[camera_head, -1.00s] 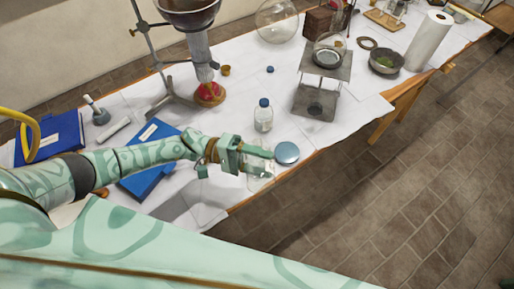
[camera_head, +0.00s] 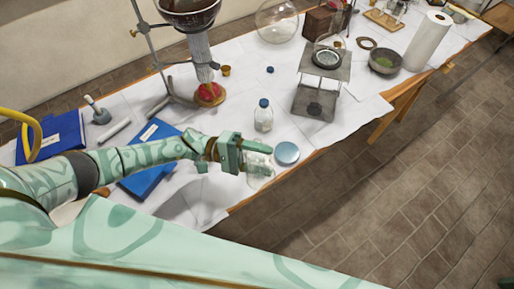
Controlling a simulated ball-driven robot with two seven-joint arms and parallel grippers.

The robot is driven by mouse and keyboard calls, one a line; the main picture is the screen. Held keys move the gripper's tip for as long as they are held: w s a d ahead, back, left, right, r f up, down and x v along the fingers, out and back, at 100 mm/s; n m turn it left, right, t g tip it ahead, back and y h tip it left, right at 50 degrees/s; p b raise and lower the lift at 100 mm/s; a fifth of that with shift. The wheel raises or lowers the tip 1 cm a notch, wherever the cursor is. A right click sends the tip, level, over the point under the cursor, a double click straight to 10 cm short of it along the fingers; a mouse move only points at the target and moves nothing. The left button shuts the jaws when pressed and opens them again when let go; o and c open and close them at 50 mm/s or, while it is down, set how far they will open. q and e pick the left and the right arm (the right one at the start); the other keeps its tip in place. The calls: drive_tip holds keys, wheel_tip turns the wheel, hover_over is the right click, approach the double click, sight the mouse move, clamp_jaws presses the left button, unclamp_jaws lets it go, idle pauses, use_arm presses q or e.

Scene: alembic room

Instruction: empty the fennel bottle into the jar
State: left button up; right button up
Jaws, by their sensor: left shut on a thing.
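My left gripper (camera_head: 250,155) reaches in from the left over the near edge of the table. It is shut on a clear glass jar (camera_head: 259,167), which is partly hidden by the fingers. A small clear bottle with a blue cap (camera_head: 263,117) stands upright just behind the gripper, apart from it. I cannot read a label on it, so I cannot tell if it is the fennel bottle. A round pale blue lid (camera_head: 287,153) lies flat to the right of the jar. My right gripper does not show.
A burner stand (camera_head: 318,95) with a dish is at the right. Blue books (camera_head: 150,160) lie left under my arm. A small blue cap (camera_head: 270,70), a bowl (camera_head: 385,61) and a paper roll (camera_head: 427,42) are farther back.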

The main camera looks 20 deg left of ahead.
use_arm(q)
drive_tip(key=shift+w+r+n, duration=0.15)
drive_tip(key=shift+r+n, duration=0.2)
drive_tip(key=shift+n, duration=0.25)
drive_tip(key=shift+r, duration=0.1)
drive_tip(key=shift+w+a+r+n+h+p, duration=0.1)
drive_tip(key=shift+w+n+h+p, duration=0.1)
drive_tip(key=shift+n, duration=0.15)
drive_tip(key=shift+w+r+n+h+p, duration=0.1)
drive_tip(key=shift+n+h+p, duration=0.1)
drive_tip(key=shift+n, duration=0.15)
drive_tip(key=shift+s, duration=0.1)
